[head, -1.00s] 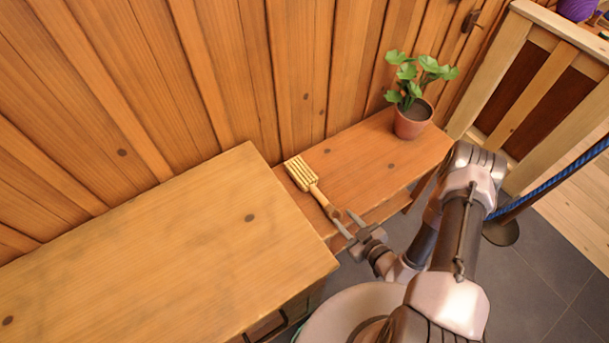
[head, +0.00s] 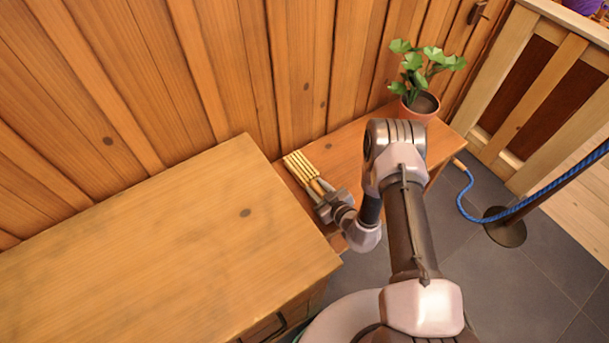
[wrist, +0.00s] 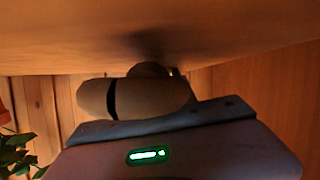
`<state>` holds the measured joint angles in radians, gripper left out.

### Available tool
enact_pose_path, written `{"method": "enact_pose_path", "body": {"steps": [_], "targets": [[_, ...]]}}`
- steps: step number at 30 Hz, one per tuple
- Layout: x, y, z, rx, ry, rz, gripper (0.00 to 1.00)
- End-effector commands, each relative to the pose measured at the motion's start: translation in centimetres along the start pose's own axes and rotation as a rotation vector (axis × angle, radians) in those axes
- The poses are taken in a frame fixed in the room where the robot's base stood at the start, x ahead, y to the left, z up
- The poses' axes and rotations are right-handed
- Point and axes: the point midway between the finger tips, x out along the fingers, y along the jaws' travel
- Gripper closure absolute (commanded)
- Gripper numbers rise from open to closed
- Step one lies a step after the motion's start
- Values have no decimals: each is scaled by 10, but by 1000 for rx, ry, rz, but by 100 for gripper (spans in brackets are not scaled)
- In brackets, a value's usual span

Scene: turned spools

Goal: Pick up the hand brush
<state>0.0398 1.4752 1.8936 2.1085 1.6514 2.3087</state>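The hand brush (head: 299,164) has pale yellow bristles and lies on the low wooden bench (head: 346,150), close against the taller cabinet. Its bristle end points to the upper left in the head view. My gripper (head: 318,187) is at the brush, its fingers reaching along the handle just behind the bristle head. The gripper covers most of the handle. In the wrist view a rounded tan piece with a dark band (wrist: 150,97), which looks like the handle, is right in front of the gripper body. I cannot see whether the fingers press on it.
A wide wooden cabinet top (head: 150,250) stands higher, left of the bench. A potted plant (head: 420,104) stands at the bench's right end. A plank wall is behind. A blue rope (head: 520,208) hangs from a post at the right, over dark floor tiles.

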Motion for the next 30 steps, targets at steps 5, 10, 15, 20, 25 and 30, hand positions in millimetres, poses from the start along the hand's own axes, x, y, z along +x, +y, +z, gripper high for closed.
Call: {"method": "enact_pose_path", "body": {"steps": [5, 10, 15, 20, 25, 30], "targets": [[-1, 0, -1, 0, 0, 0, 82], [-1, 0, -1, 0, 0, 0, 100], [-1, 0, -1, 0, 0, 0, 100], [-2, 1, -4, 0, 0, 0, 100], [-10, 5, -23, -1, 1, 0, 100], [-25, 12, -31, 2, -3, 3, 100]]}}
